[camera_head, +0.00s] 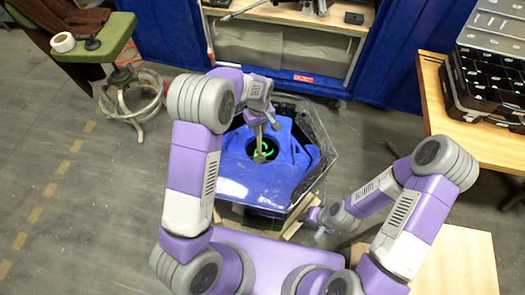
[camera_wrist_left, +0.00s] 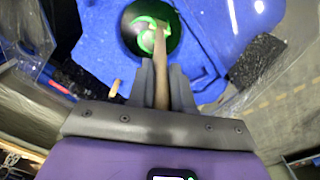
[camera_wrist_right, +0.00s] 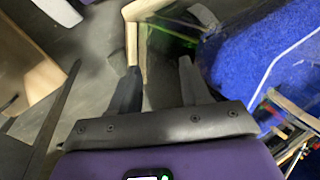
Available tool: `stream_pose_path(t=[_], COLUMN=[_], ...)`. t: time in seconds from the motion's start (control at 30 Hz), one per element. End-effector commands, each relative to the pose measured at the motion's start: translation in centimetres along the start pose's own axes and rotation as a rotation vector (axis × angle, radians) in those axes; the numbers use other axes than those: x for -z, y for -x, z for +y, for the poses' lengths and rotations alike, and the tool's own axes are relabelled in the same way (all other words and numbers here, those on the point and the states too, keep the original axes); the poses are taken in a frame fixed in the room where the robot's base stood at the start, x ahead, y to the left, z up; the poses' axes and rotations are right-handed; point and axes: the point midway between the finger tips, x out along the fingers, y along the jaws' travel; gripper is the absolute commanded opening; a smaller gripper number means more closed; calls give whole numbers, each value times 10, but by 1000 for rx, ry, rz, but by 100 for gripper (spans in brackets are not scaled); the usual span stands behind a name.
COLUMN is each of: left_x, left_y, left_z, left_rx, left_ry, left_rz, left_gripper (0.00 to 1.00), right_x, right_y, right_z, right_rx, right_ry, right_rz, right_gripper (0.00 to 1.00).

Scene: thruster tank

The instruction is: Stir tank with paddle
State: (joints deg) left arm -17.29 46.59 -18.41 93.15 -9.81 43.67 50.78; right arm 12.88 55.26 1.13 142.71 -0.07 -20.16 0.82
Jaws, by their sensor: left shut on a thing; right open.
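A blue tank (camera_head: 240,182) stands in front of me, with a round dark opening (camera_head: 271,149) in its top. Green glowing marks show inside the opening. My left gripper (camera_head: 264,123) is above the tank and shut on the wooden paddle (camera_head: 259,143). In the left wrist view the paddle's shaft (camera_wrist_left: 162,72) runs between the fingers to the dark opening (camera_wrist_left: 140,42). Its far end overlaps the green marks; I cannot tell how deep it reaches. My right gripper (camera_wrist_right: 157,72) is open and empty, low beside the tank's right side.
A clear angular wall (camera_head: 322,135) surrounds the tank, on a wooden frame (camera_head: 298,218) near my right gripper. A green stool (camera_head: 100,45) stands at left, a wooden table (camera_head: 435,95) with a black case (camera_head: 485,88) at right, and a shelf (camera_head: 285,45) behind.

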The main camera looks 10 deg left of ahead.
Motion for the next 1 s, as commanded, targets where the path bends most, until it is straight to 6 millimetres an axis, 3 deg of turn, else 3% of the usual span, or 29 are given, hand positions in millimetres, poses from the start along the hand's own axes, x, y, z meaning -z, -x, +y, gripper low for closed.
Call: stream_pose_path(t=[0.2,0.5,1.0], left_x=[-12,-4,0], left_y=[0,0,0], left_z=[15,37,40], left_rx=[0,-1,0], left_ry=[-2,-1,0], left_rz=[0,1,0], left_gripper=[0,0,0], right_x=[0,0,0], right_y=[1,4,4], right_z=[0,-2,-2], right_rx=[0,0,0], right_ry=[0,0,0], right_rz=[0,0,0], right_gripper=[47,47,47])
